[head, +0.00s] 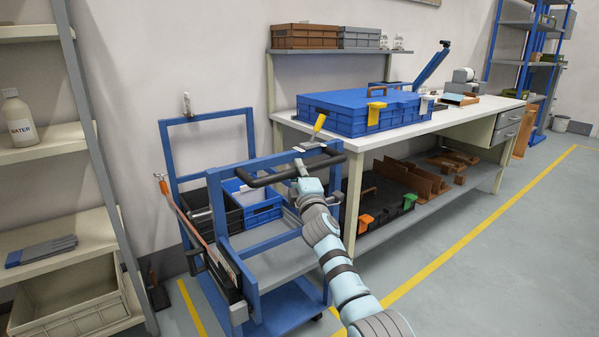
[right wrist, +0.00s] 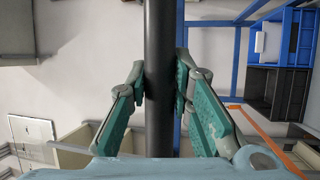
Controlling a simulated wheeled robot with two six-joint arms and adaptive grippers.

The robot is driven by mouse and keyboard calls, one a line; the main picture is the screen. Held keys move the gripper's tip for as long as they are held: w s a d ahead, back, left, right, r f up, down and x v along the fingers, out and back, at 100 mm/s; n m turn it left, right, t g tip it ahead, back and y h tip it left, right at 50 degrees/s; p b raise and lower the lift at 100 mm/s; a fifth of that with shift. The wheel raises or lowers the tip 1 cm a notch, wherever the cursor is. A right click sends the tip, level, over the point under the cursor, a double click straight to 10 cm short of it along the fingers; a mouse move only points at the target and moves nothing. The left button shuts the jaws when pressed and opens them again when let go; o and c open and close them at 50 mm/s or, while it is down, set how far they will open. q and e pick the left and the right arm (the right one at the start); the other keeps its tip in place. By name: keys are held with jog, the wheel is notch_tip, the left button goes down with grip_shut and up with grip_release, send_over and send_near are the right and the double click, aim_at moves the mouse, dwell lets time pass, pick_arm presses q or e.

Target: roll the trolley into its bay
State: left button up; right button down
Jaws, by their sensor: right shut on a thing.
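The blue trolley (head: 285,312) stands on the floor between the shelf unit at left and the workbench. Its black handle (head: 262,182) faces me. My right gripper (head: 303,170) reaches the handle near its middle. In the right wrist view the fingers of my right gripper (right wrist: 163,85) are shut on the dark handle bar (right wrist: 160,40), one on each side. The trolley carries a black crate (head: 228,212) and a blue crate (head: 262,211). Yellow floor lines run left of the trolley (head: 191,309) and to its right (head: 470,232); the bay's full outline is hidden. My left gripper is not in view.
The workbench (head: 440,125) stands close to the trolley's right, with a blue case (head: 345,112) on top and a black crate (head: 375,205) below. The shelf unit (head: 95,170) is at left. The wall is behind. Grey floor (head: 530,260) is clear at right.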

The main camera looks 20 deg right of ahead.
jog(key=shift+r, duration=0.2)
jog(key=c, duration=1.7)
grip_release()
jog(key=shift+o, duration=1.4)
jog(key=shift+w+f, duration=0.2)
jog(key=shift+w, duration=0.05)
jog(key=shift+s, duration=0.15)
jog(key=v, duration=1.2)
jog(key=shift+a+f, duration=0.1)
